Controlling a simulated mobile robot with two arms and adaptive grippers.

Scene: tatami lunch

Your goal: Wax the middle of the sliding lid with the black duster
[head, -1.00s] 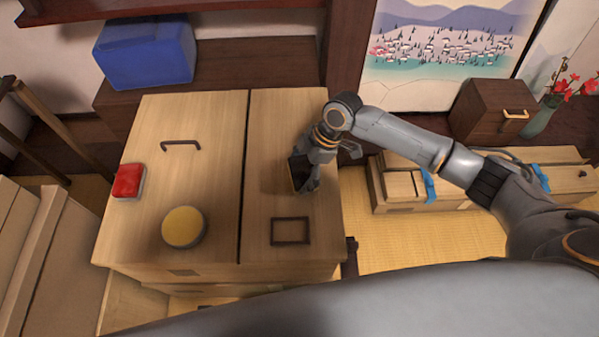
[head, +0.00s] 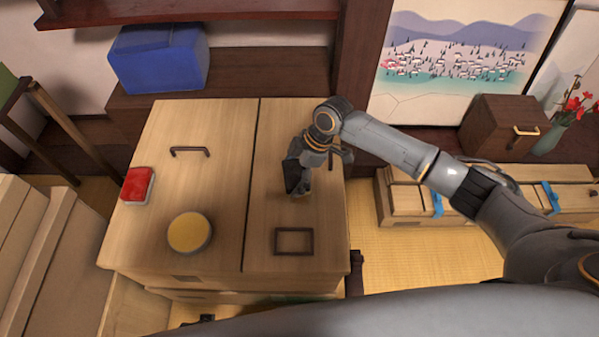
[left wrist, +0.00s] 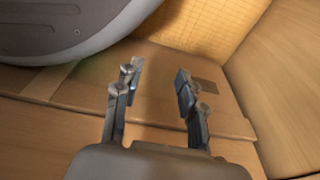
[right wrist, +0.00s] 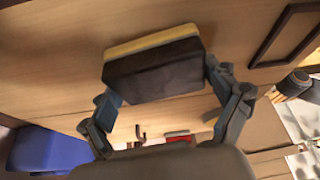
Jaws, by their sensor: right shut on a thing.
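The wooden chest top has two panels. The right panel, which I take for the sliding lid (head: 270,215), carries a dark square frame (head: 293,241) near its front edge. My right gripper (head: 303,183) is over the middle of this panel, shut on the black duster (head: 292,176). The right wrist view shows the duster (right wrist: 155,75) held by its sides, dark body towards me and pale yellow pad beyond. I cannot tell whether the pad touches the wood. My left gripper (left wrist: 155,88) is open and empty above wooden surfaces, seen only in the left wrist view.
On the left panel (head: 160,215) stand a round yellow-topped tin (head: 190,232), a red block (head: 138,185) and a dark handle (head: 190,151). A blue box (head: 158,60) is on the shelf behind. Low boxes with blue ties (head: 437,199) lie right of the chest.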

